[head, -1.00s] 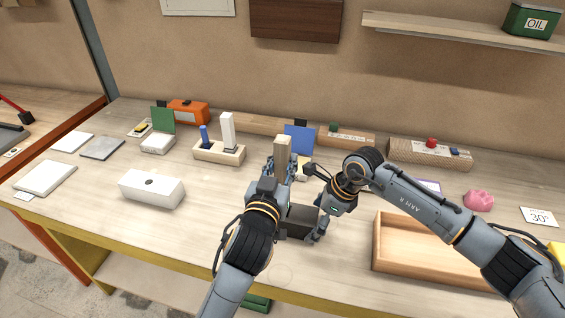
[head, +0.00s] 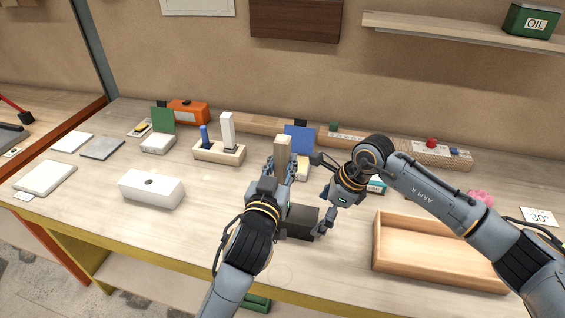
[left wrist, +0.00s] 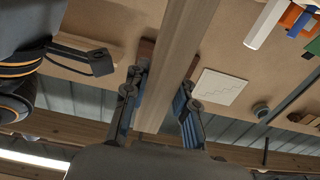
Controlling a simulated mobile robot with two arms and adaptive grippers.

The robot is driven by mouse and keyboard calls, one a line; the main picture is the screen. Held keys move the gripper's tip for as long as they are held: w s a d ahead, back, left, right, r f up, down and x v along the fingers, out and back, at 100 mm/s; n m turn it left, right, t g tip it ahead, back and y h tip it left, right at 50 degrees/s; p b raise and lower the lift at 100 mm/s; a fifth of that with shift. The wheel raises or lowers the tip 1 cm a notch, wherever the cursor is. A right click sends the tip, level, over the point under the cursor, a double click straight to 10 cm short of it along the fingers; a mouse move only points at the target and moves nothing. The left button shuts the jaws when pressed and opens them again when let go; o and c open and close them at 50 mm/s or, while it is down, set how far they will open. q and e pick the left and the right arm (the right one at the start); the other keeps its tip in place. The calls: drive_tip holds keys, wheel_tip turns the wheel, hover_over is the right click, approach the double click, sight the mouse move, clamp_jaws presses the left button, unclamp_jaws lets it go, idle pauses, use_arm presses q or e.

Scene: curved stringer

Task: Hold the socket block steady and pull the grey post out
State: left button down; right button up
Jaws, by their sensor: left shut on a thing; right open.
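A tall greyish-tan post (head: 283,150) stands up out of my left gripper (head: 280,168). That gripper is shut on it, with the post between its fingers in the left wrist view (left wrist: 172,75). The post's lower end is hidden behind my gripper in the head view. A dark block (head: 302,221), likely the socket block, sits just right of my left wrist, partly covered by it. I cannot tell whether the post is still in it. My right gripper (head: 321,190) is open and empty, beside the dark block's upper right side.
A wooden tray (head: 378,250) lies at the right. A white block with a hole (head: 150,188) stands at the left. A wooden holder with blue and white pegs (head: 218,152) is behind. A pink lump (head: 482,196) lies behind my right arm. Table around the white block is clear.

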drive_tip(key=shift+v, duration=0.85)
drive_tip(key=v, duration=1.2)
